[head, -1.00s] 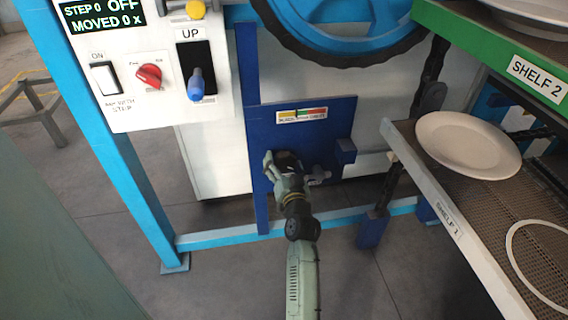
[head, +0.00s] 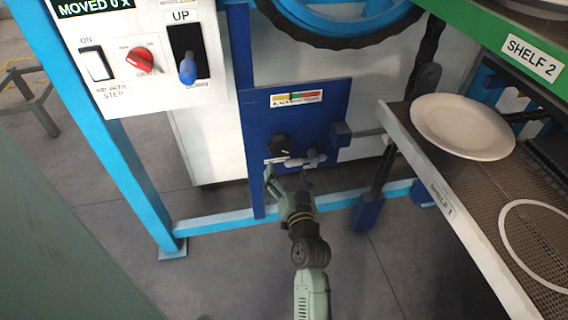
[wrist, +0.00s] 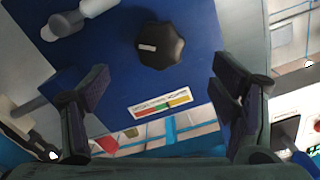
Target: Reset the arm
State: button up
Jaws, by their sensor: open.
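My gripper (head: 287,184) is open and empty in front of the lower part of the blue panel (head: 335,107). Its two fingers stand wide apart in the wrist view (wrist: 165,97), with nothing between them. A black round knob (head: 279,144) with a white mark is on the panel, just above the fingers in the head view. The knob also shows in the wrist view (wrist: 160,46), apart from both fingers. A grey handle (head: 312,160) sits beside the knob, close to the fingertips in the head view.
A control box with a red knob (head: 140,60) and a blue-tipped lever (head: 187,70) is at upper left. Shelf 1 (head: 437,180), with a white plate (head: 462,126) and a white ring (head: 508,236), juts out at right. Floor is open below the panel.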

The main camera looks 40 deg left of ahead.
jog(key=shift+s+d, duration=0.25)
dwell(0.4)
